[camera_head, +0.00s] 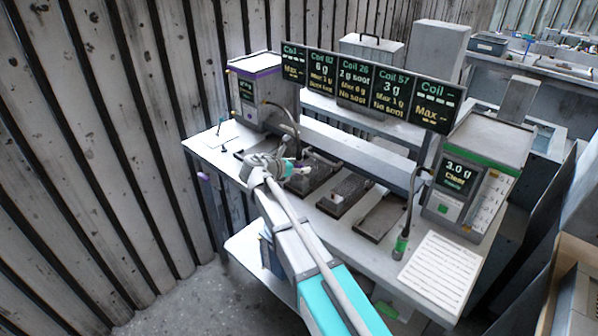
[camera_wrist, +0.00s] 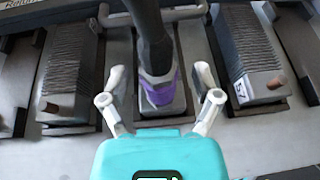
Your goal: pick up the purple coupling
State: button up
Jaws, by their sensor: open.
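The purple coupling (camera_wrist: 160,88) is at the end of a thick black hose in the wrist view. It lies between the two fingers of my gripper (camera_wrist: 160,75), with a visible gap on each side. The fingers are spread and hold nothing. In the head view my gripper (camera_head: 282,168) is over the bench, at the lower end of the left hose (camera_head: 297,130). A small purple patch of the coupling (camera_head: 299,165) shows beside it there; the rest is hidden or too small to tell.
Ribbed coil blocks stand on either side in the wrist view, one left (camera_wrist: 68,75) and one right (camera_wrist: 247,60). In the head view, a purple-striped unit (camera_head: 255,95) stands left and a green-striped unit (camera_head: 480,175) right.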

dwell(0.4)
grip_shut()
